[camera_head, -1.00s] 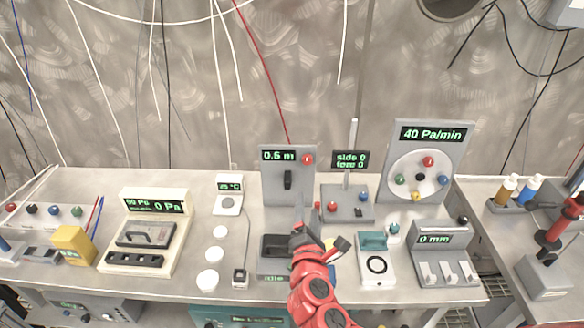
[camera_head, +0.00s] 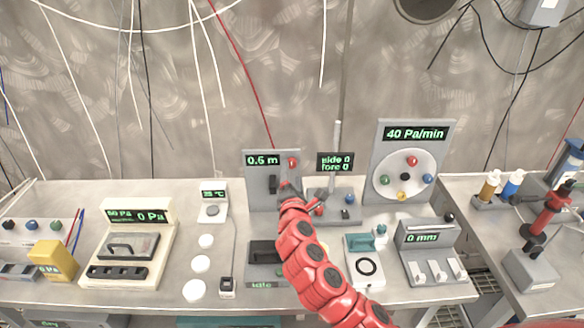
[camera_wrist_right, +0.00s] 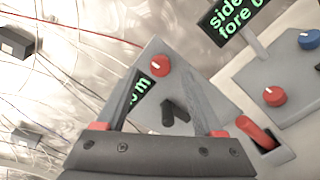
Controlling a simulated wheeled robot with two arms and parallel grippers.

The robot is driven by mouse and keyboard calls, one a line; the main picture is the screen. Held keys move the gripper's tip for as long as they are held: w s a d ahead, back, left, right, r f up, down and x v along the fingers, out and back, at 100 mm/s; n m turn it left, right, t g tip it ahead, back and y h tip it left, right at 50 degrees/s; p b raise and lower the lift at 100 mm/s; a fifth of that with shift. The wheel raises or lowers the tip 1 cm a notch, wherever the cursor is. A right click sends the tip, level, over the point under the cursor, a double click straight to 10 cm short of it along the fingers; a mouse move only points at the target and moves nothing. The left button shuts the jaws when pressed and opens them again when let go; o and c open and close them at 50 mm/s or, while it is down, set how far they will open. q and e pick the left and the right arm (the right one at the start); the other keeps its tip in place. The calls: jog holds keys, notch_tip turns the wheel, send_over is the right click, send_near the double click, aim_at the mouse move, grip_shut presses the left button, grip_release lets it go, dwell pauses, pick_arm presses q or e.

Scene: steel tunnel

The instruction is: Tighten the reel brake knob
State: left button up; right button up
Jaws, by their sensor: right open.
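A grey upright panel (camera_head: 258,192) with a green "0.6 m" readout stands at the back of the bench. It carries a red knob with a white mark (camera_head: 292,162) at its upper right and a black handle (camera_head: 272,184) below. In the right wrist view the red knob (camera_wrist_right: 159,65) and black handle (camera_wrist_right: 175,112) show between my fingers. My right gripper (camera_head: 288,186) is in front of this panel, partly hiding its lower right. Its two fingers (camera_wrist_right: 162,82) are apart and empty, pointing at the panel; contact cannot be told. My left gripper is out of view.
Just right stands a box with a "side 0 fore 0" display (camera_head: 335,161), red and blue knobs and an upright rod. A "40 Pa/min" panel (camera_head: 380,151) is further right. A black-topped device (camera_head: 263,272) sits in front. Cables hang along the back wall.

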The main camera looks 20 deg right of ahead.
aim_at(292, 166)
jog(key=shift+x, duration=1.55)
grip_shut()
